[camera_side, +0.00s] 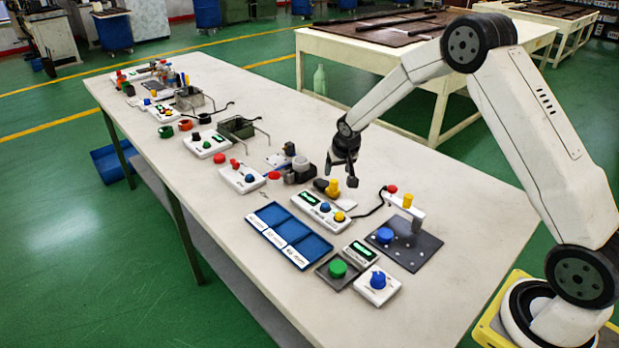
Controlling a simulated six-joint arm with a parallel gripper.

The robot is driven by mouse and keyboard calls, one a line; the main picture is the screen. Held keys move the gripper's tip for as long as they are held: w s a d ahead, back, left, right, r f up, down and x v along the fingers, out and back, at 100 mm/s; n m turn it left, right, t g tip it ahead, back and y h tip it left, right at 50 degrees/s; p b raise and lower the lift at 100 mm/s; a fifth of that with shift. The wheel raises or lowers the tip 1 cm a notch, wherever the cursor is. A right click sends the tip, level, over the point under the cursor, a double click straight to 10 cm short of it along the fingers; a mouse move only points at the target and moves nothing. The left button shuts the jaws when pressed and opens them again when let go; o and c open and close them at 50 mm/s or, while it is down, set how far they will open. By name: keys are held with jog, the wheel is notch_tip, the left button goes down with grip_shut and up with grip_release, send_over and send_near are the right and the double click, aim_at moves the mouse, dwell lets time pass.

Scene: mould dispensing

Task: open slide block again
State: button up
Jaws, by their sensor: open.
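My gripper (341,172) is open and points down above the middle of the long table. Just below it is a small pale block with a yellow knob (333,187) and a dark part on its left. I cannot tell whether the gripper touches the knob. To its left is a dark fixture with a pale ring (300,164) and a small dark block on top. Which of these parts is the slide block, and whether it stands open, I cannot tell at this size.
A white control box (318,212) with blue and yellow buttons stands in front of the gripper. A blue tray (289,236), a dark plate with a post (404,248) and a blue-knob box (377,287) stand nearer. Several devices line the far end. The table's near left is clear.

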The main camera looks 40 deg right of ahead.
aim_at(334, 181)
jog(key=shift+x, duration=3.6)
jog(key=shift+s, duration=0.1)
grip_shut()
